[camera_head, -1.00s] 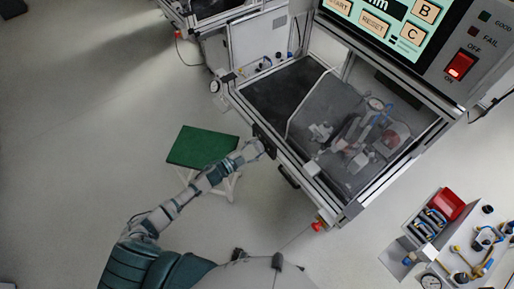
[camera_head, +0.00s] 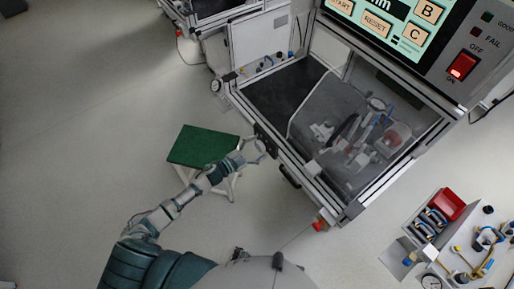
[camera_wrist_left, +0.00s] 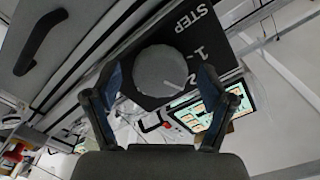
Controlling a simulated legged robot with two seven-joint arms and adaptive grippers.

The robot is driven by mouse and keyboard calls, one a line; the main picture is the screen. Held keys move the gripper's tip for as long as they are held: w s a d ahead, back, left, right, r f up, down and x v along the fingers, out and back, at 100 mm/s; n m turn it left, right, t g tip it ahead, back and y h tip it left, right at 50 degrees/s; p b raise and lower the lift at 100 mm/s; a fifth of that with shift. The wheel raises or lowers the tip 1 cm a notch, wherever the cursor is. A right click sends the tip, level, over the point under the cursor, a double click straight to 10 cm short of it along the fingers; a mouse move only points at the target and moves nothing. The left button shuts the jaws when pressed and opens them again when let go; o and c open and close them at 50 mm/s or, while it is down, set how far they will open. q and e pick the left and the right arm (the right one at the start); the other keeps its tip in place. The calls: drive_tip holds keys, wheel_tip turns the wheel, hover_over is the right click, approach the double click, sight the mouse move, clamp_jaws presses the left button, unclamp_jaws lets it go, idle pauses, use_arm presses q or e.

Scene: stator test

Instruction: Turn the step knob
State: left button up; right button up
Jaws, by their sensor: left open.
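The step knob (camera_wrist_left: 160,70) is a round grey knob on a black panel marked STEP with numbers beside it, in the left wrist view. My left gripper (camera_wrist_left: 162,78) is open, one finger on each side of the knob. I cannot tell whether the fingers touch it. In the head view my left gripper (camera_head: 264,148) is at the front edge of the test station (camera_head: 308,175), by its small dark panel. The knob itself cannot be made out there. My right gripper is not in view.
A green-topped stool (camera_head: 200,145) stands beside and below my left forearm. A black handle (camera_head: 289,176) is on the station's front, right of my gripper. A screen and red switch (camera_head: 462,66) are above. A bench with fittings (camera_head: 450,250) is at lower right.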

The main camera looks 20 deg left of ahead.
use_arm(q)
drive_tip(key=v, duration=1.2)
drive_tip(key=shift+f, duration=0.1)
drive_tip(key=s+a+f+n+g+y, duration=0.1)
drive_tip(key=s+a+f+n+y, duration=0.15)
drive_tip(key=f, duration=0.65)
drive_tip(key=s+a+f+n+g+y, duration=0.2)
drive_tip(key=s+f+n+y, duration=0.2)
drive_tip(key=f, duration=0.5)
drive_tip(key=s+a+f+n+g+y, duration=0.1)
drive_tip(key=s+a+f+n+y, duration=0.15)
drive_tip(key=f, duration=0.65)
drive_tip(key=s+d+f+n+g, duration=0.1)
drive_tip(key=s+d+f+g, duration=0.1)
drive_tip(key=s+f, duration=0.3)
drive_tip(key=s+d+f+n+g+y, duration=0.1)
drive_tip(key=s+d+f+g, duration=0.2)
drive_tip(key=s, duration=0.9)
drive_tip(key=s+d+f+n+g, duration=0.2)
drive_tip(key=s+d+f+g, duration=0.1)
drive_tip(key=s+f, duration=0.5)
drive_tip(key=shift+s+f+g+y, duration=0.3)
drive_tip(key=shift+s+g+y, duration=0.15)
drive_tip(key=shift+s, duration=0.4)
drive_tip(key=shift+w, duration=0.15)
